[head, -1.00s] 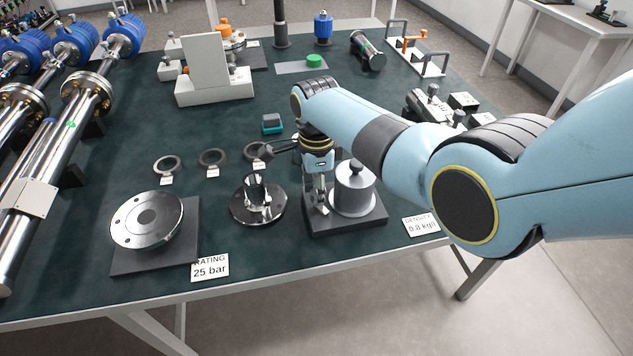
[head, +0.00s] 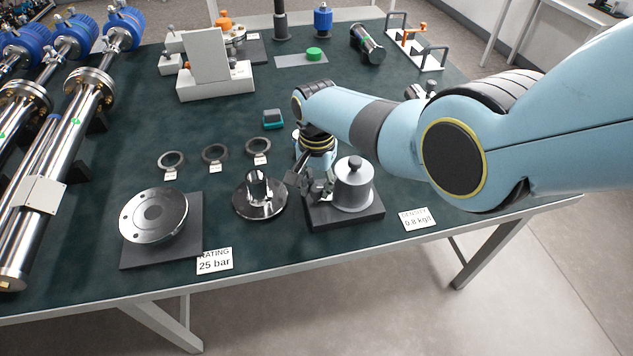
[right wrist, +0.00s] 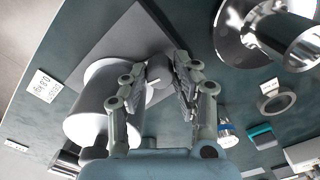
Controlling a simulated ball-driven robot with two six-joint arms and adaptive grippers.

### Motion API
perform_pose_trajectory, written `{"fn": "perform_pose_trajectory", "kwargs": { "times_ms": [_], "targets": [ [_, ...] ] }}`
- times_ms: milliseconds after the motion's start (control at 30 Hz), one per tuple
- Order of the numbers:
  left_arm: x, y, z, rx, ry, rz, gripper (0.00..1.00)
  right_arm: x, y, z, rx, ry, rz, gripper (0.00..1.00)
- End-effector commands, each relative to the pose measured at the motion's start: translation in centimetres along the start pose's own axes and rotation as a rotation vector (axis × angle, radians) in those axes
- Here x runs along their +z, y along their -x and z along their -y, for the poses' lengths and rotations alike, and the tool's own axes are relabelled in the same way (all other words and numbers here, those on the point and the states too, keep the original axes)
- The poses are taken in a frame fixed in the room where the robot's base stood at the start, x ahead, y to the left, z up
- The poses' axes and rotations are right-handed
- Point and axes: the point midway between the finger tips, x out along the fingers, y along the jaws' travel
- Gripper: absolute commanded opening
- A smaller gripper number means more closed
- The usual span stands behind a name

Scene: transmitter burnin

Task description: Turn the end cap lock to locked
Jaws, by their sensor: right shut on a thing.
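A grey cylinder (head: 354,189) with a dark knob on top stands on a dark square plate (head: 343,220) near the table's front. My right gripper (head: 317,189) is low over this plate, just left of the cylinder. In the right wrist view my right gripper (right wrist: 158,88) is shut on a small grey knob (right wrist: 158,68), which appears to be the end cap lock. The fingers hide much of it, and I cannot read its setting. The cylinder (right wrist: 98,98) lies beside the fingers there. My left gripper is not in view.
A flanged metal part (head: 260,204) stands just left of the gripper. A round disc (head: 153,215) on a dark plate lies further left. Several grey rings (head: 215,153) and a teal block (head: 273,119) lie behind. Long metal tubes (head: 66,150) fill the left side.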

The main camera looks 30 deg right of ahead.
Motion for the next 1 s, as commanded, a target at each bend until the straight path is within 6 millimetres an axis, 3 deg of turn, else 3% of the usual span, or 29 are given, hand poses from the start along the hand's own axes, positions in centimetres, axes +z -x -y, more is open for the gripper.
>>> {"fn": "perform_pose_trajectory", "kwargs": {
  "times_ms": [400,967,1000],
  "targets": [
    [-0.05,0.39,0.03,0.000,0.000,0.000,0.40,0.01,0.01,0.00,-0.001,0.195,0.000,0.00],
    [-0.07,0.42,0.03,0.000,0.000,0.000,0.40,0.02,-0.02,-0.02,0.000,0.225,0.000,0.00],
    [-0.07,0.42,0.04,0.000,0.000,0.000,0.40,0.02,-0.02,-0.01,0.000,0.225,0.000,0.31]
  ]
}}
